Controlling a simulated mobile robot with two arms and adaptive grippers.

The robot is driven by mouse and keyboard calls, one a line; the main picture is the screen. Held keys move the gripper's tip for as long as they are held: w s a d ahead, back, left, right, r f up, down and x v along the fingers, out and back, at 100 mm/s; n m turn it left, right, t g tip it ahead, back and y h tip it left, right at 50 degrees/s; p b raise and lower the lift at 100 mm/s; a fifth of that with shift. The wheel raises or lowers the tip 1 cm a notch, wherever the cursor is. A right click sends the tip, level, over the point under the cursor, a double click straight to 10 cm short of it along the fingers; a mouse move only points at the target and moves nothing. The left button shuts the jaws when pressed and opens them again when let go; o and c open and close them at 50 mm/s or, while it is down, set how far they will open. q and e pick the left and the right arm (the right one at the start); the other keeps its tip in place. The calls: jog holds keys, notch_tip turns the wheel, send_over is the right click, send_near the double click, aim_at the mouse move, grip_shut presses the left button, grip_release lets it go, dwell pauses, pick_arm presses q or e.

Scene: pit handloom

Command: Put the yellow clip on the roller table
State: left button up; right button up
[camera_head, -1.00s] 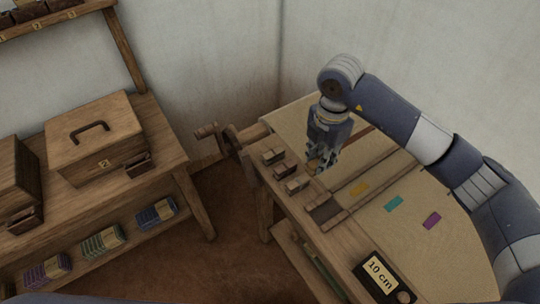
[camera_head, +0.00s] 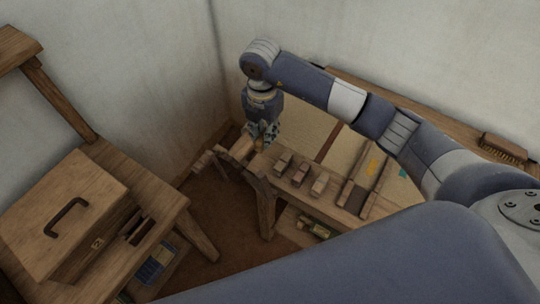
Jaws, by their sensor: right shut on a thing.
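My right gripper (camera_head: 262,133) points down over the far left end of the loom bench (camera_head: 337,213), by the wooden roller end (camera_head: 242,149). It is shut on a small tan thing, mostly hidden by the fingers; I cannot tell its shape or whether it touches the wood below. A small flat yellow piece (camera_head: 373,167) lies on the bench to the right; I cannot tell whether it is a clip or a marking. My left gripper is not in view.
Several small wooden blocks (camera_head: 301,173) stand in a row along the bench's near edge, right of my gripper. A lidded wooden box (camera_head: 62,210) is on the left stand. A brush (camera_head: 503,149) lies at the back right. My own arm covers the lower right.

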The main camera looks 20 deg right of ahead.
notch_tip(320, 180, down, 3)
jog(key=shift+s+d+r+p, duration=0.1)
jog(key=shift+d+p, duration=0.05)
jog(key=shift+p, duration=0.15)
jog(key=shift+f, duration=0.4)
notch_tip(320, 180, down, 3)
jog(key=shift+f+p, duration=0.1)
jog(key=shift+p, duration=0.35)
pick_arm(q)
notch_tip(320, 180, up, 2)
pick_arm(e)
jog(key=shift+f, duration=0.3)
jog(key=shift+f, duration=0.2)
jog(key=o, duration=0.9)
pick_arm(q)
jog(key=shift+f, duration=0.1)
